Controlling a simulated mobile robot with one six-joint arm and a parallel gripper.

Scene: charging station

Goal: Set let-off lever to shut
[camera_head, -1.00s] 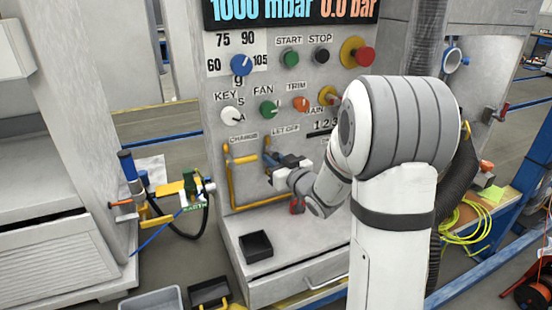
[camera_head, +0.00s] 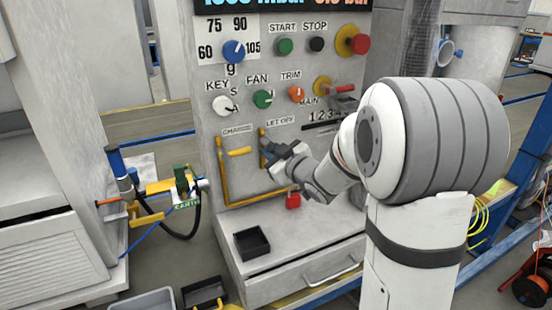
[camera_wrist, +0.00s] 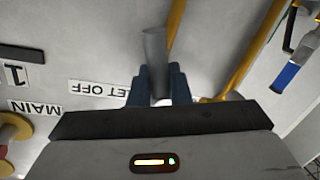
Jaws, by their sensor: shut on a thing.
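The let-off lever shows in the wrist view as a grey cylindrical handle (camera_wrist: 154,48) between my two dark blue fingers. My gripper (camera_wrist: 157,88) is shut on it. In the head view my gripper (camera_head: 269,150) is at the panel, just below the LET OFF label (camera_head: 280,121). There the fingers and wrist hide most of the lever, so its exact angle is hard to tell. The LET OFF label shows upside down in the wrist view, left of the fingers. A yellow pipe runs behind the handle.
The yellow charge lever (camera_head: 239,151) is close on the left. Knobs, including the green fan knob (camera_head: 263,99), sit above. A red object (camera_head: 293,201) and a black tray (camera_head: 252,243) are below. A blue-handled tool (camera_head: 122,165) stands at left.

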